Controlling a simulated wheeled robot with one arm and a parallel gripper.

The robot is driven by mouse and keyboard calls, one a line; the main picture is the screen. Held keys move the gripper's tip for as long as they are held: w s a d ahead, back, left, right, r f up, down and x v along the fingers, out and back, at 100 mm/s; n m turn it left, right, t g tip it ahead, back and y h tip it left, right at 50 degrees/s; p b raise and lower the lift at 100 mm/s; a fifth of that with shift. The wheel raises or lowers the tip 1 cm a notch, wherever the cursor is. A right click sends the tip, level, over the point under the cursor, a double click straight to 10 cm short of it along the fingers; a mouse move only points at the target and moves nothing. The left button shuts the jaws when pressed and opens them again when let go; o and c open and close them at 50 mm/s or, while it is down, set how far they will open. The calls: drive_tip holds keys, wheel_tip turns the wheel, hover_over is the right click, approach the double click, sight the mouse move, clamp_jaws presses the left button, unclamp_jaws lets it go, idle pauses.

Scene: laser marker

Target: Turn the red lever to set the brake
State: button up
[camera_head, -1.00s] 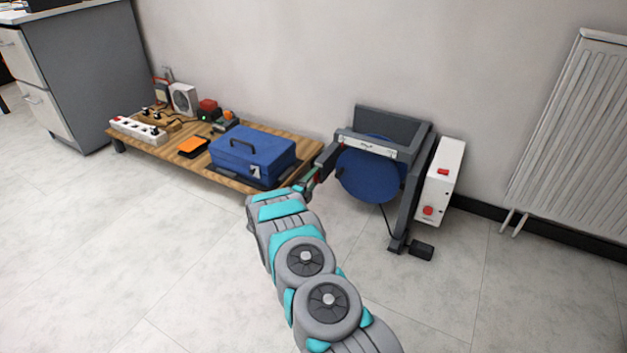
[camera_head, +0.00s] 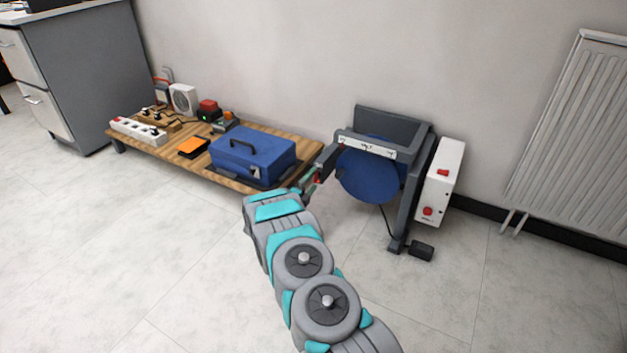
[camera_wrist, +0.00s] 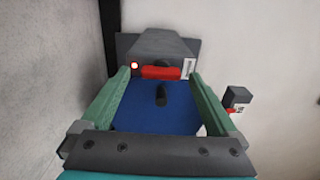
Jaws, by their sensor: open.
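The red lever (camera_wrist: 161,73) shows in the wrist view as a short red bar lying crosswise on a dark grey housing (camera_wrist: 150,46). My gripper (camera_wrist: 158,78) is open, with its two green fingers on either side of the lever. I cannot tell whether they touch it. A black knob or pin (camera_wrist: 161,94) sits just below the lever in the picture, in front of a blue surface (camera_wrist: 150,120). In the head view my gripper (camera_head: 312,181) is at the left side of the grey machine (camera_head: 388,126) with the blue disc (camera_head: 368,172). The lever is mostly hidden there.
A low wooden table (camera_head: 160,160) with a blue case (camera_head: 252,155) stands close left of my gripper. A white control box (camera_head: 440,185) is on the machine's right, with a black pedal (camera_head: 421,251) on the floor. A radiator (camera_head: 575,130) is at the right wall.

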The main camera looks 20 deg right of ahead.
drive_tip(key=v, duration=0.6)
drive_tip(key=shift+s+a, duration=0.15)
drive_tip(key=shift+a, duration=0.05)
